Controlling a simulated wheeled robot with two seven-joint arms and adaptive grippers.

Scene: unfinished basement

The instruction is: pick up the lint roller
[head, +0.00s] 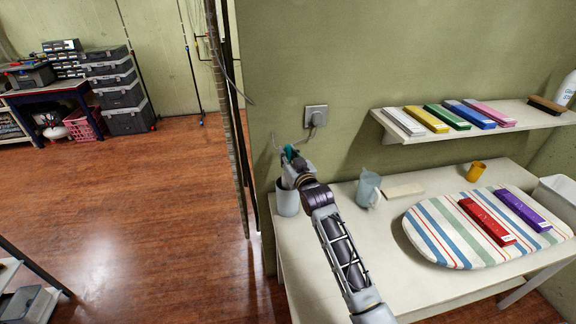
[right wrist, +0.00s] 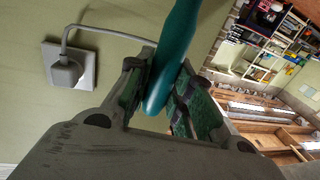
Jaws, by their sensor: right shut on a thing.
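My right gripper (head: 290,164) is above the left end of the white table, close to the wall. It is shut on the teal handle of the lint roller (head: 290,152). In the right wrist view, the handle (right wrist: 177,45) runs up between the two green-padded fingers (right wrist: 163,92) and out of the top of the picture. The roller's head cannot be made out in either view. My left gripper is not in view.
A grey-white cup (head: 287,200) stands just below the right gripper. A translucent jug (head: 368,189), an orange cup (head: 475,171) and a striped ironing board (head: 438,237) with red and purple boxes are on the table (head: 318,262). A wall shelf (head: 425,134) overhangs at right.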

